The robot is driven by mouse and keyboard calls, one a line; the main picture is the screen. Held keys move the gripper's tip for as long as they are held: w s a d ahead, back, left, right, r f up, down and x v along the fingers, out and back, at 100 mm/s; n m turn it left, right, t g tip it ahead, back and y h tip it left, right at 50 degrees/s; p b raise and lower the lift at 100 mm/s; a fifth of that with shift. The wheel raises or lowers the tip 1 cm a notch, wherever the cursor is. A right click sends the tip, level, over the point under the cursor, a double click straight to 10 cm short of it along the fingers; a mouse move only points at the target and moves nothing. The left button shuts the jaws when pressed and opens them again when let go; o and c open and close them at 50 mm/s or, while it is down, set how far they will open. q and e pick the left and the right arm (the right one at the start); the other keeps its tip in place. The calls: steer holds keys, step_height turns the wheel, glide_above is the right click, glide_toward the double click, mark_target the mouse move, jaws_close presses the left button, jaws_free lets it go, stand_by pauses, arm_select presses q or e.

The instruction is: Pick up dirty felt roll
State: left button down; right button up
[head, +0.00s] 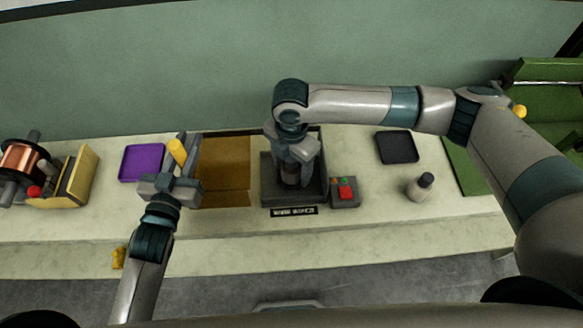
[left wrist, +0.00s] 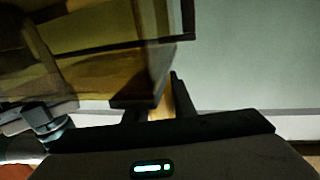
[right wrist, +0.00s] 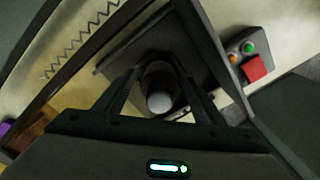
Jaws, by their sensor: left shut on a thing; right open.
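A small yellow roll (head: 177,151), which looks like the felt roll, is held between the fingers of my left gripper (head: 184,152), over the counter left of the brown bin. A strip of it shows between the fingers in the left wrist view (left wrist: 167,103); I cannot tell how dirty it is. My right gripper (head: 293,172) is open, pointing down into the dark station (head: 270,195). In the right wrist view its fingers stand either side of a dark cylinder with a pale round end (right wrist: 160,102). I cannot tell whether they touch it.
A purple tray (head: 143,163) and a copper spool machine (head: 25,160) are at the left. A brown bin (head: 225,198) is beside the station. A button box (head: 344,192), bottle (head: 420,187) and black tray (head: 397,147) stand right. A yellow piece (head: 118,258) lies near the front edge.

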steer(key=c, duration=1.2)
steer(key=shift+o, duration=0.2)
steer(key=shift+r, duration=5.05)
steer(key=shift+r, duration=1.95)
steer(key=shift+s, duration=0.1)
steer(key=s, duration=1.8)
